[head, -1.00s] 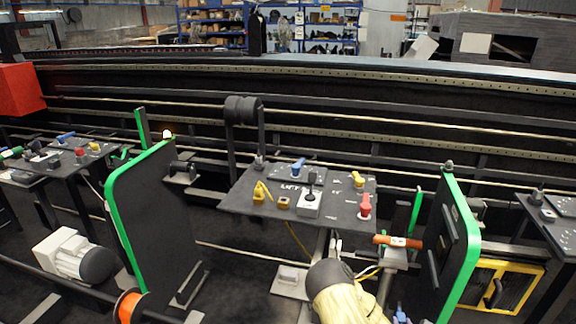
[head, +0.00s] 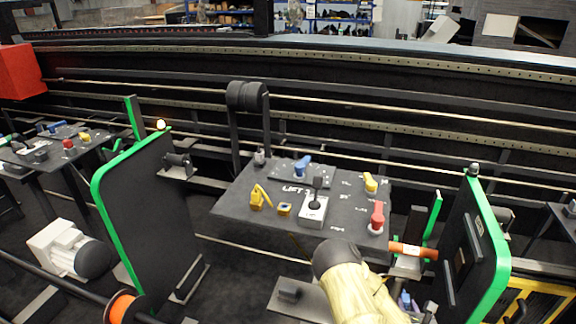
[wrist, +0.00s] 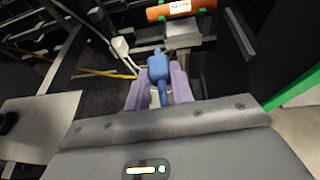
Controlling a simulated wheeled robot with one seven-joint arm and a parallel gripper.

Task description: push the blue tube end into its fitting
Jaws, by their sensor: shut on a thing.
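The blue tube end (wrist: 160,68) is between the two purple fingers of my gripper (wrist: 160,92) in the wrist view. The fingers are shut on it, and it sticks out past their tips. In the head view, a small blue and purple patch at my gripper (head: 406,301) shows at the lower right, partly hidden by my pale yellow arm. Ahead of the blue piece in the wrist view is a grey block (wrist: 183,33) under an orange cylinder. I cannot tell which part is the fitting, or whether the blue piece touches anything.
The orange cylinder (head: 413,250) lies beside a green-edged black panel (head: 478,250) on the right. A dark control table (head: 235,208) with coloured handles stands behind my arm. A white plug (wrist: 121,47) and yellow cables are left of my gripper in the wrist view.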

